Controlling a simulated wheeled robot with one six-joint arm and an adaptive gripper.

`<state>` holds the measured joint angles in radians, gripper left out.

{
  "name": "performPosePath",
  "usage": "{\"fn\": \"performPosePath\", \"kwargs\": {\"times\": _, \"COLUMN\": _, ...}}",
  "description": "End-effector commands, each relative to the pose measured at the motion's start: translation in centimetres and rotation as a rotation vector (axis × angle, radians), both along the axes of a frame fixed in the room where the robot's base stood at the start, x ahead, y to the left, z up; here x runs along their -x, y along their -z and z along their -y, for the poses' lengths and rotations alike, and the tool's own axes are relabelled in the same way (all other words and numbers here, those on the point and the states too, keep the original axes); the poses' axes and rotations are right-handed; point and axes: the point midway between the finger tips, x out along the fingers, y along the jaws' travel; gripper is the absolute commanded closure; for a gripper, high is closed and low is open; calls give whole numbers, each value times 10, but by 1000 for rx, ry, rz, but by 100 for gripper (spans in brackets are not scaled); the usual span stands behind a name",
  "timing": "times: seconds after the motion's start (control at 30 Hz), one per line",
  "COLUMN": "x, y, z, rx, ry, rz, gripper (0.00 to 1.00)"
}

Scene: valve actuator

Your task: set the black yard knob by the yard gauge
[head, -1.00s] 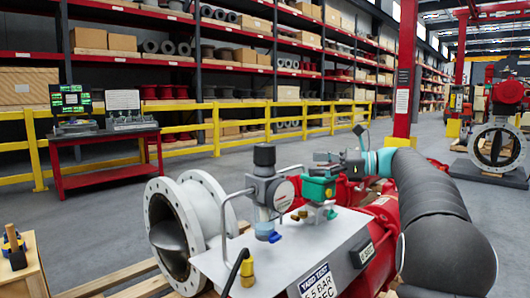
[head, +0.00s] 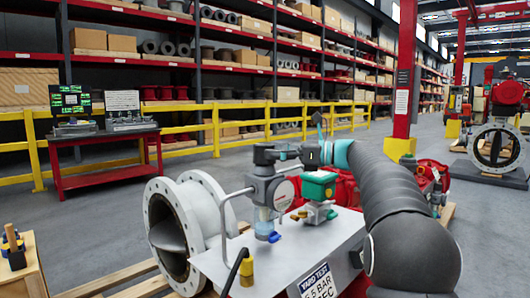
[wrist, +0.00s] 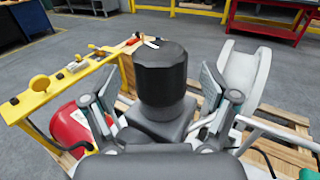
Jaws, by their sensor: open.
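The black yard knob (wrist: 162,75) stands upright on a grey regulator body (wrist: 160,122) in the wrist view. My gripper (wrist: 162,97) is open, with one finger on each side of the knob and a visible gap at both sides. In the head view my gripper (head: 275,152) is level with the knob (head: 263,158) and partly covers it. The round white yard gauge (head: 283,195) sits on the regulator's front just below the knob. Its needle is too small to read. The gauge face does not show in the wrist view.
A green-topped unit (head: 318,186) stands close right of the regulator on the grey plate (head: 240,268). A bent metal rail (head: 224,215) and a white flanged valve (head: 185,225) are to the left. A yellow bar with fittings (wrist: 60,82) shows left in the wrist view.

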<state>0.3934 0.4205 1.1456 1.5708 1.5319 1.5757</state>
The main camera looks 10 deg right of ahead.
Motion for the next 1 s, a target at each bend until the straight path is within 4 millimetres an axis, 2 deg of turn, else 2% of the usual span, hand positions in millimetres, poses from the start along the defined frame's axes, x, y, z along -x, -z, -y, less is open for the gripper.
{"fn": "performPosePath", "kwargs": {"times": 0.2, "x": -10, "y": 0, "z": -21, "rx": 0, "ry": -1, "rz": 0, "gripper": 14}}
{"fn": "performPosePath", "kwargs": {"times": 0.57, "x": -12, "y": 0, "z": -26, "rx": 0, "ry": 0, "rz": 0, "gripper": 14}}
{"fn": "performPosePath", "kwargs": {"times": 0.6, "x": -12, "y": 0, "z": -26, "rx": 0, "ry": 0, "rz": 0, "gripper": 17}}
{"fn": "performPosePath", "kwargs": {"times": 0.83, "x": -12, "y": 0, "z": -26, "rx": 0, "ry": 0, "rz": 0, "gripper": 74}}
{"fn": "performPosePath", "kwargs": {"times": 1.0, "x": -12, "y": 0, "z": -26, "rx": 0, "ry": 3, "rz": 0, "gripper": 75}}
